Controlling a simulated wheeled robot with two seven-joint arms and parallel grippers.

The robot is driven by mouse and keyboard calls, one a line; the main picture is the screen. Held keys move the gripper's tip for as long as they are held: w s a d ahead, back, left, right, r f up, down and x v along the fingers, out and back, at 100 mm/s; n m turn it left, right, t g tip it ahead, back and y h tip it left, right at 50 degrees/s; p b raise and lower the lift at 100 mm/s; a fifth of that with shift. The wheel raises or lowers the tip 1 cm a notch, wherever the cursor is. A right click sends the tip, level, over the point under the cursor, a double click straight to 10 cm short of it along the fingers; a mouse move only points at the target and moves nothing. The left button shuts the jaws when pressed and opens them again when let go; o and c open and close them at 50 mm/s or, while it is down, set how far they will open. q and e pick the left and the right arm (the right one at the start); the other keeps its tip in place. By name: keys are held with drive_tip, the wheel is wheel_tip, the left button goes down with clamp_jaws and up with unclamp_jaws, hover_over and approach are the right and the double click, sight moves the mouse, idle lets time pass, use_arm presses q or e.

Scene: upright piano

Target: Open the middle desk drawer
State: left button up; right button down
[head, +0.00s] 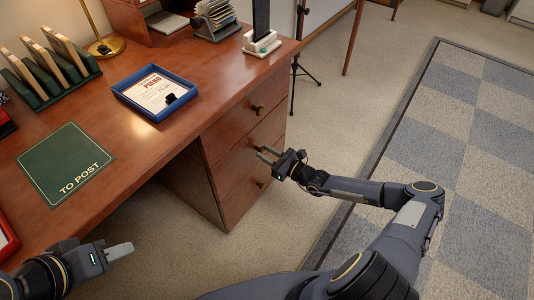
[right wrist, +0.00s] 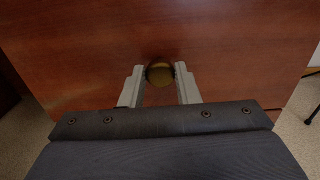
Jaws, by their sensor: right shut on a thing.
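The wooden desk has a stack of drawers on its right side. The middle drawer (head: 240,161) looks flush with the others. My right gripper (head: 266,154) is at its front, shut on the round brass knob (right wrist: 159,74), with one finger on each side of it in the right wrist view. That view also shows the reddish-brown drawer front (right wrist: 80,50) behind the knob. My arm hides the middle knob in the head view. My left gripper (head: 118,251) is low at the left, near the desk's front edge, and its finger gap does not show.
The top drawer knob (head: 258,110) and bottom drawer knob (head: 262,183) are just above and below my right gripper. On the desktop are a blue tray (head: 128,98), a green mat (head: 64,170) and a letter rack (head: 50,65). A black stand (head: 296,65) is behind. The floor at right is clear.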

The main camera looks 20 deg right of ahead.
drive_tip(key=shift+s+d+r, duration=0.1)
drive_tip(key=shift+s+d, duration=0.25)
drive_tip(key=shift+s, duration=0.1)
drive_tip(key=p+v, duration=0.4)
drive_tip(key=v, duration=2.5)
drive_tip(key=c, duration=1.1)
unclamp_jaws()
drive_tip(key=v, duration=0.7)
drive_tip(key=shift+s+d, duration=0.25)
drive_tip(key=shift+d, duration=0.05)
